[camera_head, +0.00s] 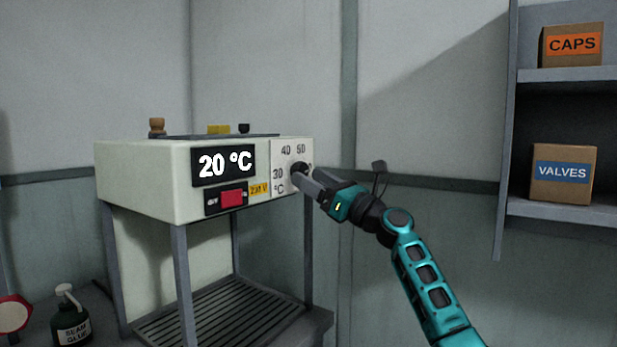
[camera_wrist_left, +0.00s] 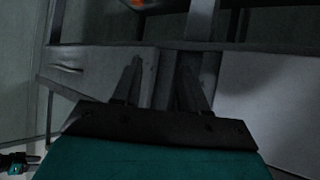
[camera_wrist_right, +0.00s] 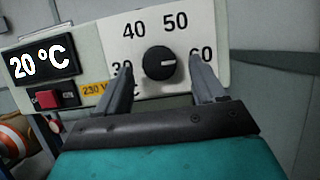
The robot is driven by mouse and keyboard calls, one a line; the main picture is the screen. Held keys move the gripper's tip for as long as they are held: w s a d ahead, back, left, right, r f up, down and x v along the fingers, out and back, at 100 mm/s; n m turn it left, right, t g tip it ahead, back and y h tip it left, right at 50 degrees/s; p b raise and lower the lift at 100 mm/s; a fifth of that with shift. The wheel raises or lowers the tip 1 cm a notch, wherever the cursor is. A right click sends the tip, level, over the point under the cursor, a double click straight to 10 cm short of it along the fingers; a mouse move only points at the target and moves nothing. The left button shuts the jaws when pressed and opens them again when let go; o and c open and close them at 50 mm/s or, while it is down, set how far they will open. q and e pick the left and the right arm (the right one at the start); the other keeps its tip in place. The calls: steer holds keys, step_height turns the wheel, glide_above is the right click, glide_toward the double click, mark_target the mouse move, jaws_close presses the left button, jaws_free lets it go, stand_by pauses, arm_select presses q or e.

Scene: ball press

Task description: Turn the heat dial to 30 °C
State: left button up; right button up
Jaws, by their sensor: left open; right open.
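The heat dial (camera_wrist_right: 159,63) is a round black knob on a white scale plate, with 30, 40, 50 and 60 around it. Its white mark points right, toward the 60 side. The display (camera_head: 223,164) on the white machine reads 20 °C. My right gripper (camera_wrist_right: 163,82) is open, its fingers on either side of the dial in the right wrist view; contact with it cannot be told. In the head view the fingers partly hide the dial (camera_head: 299,170). My left gripper (camera_wrist_left: 158,75) is open and empty in its own wrist view, away from the dial.
A red switch (camera_head: 232,198) and a yellow 230 V label (camera_head: 258,189) sit left of the dial. A glue bottle (camera_head: 71,318) stands at the lower left. Shelves at right hold a CAPS box (camera_head: 572,45) and a VALVES box (camera_head: 562,174).

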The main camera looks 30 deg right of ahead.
steer(key=shift+w+a+r, duration=0.25)
steer(key=shift+w, duration=0.4)
steer(key=c, duration=1.1)
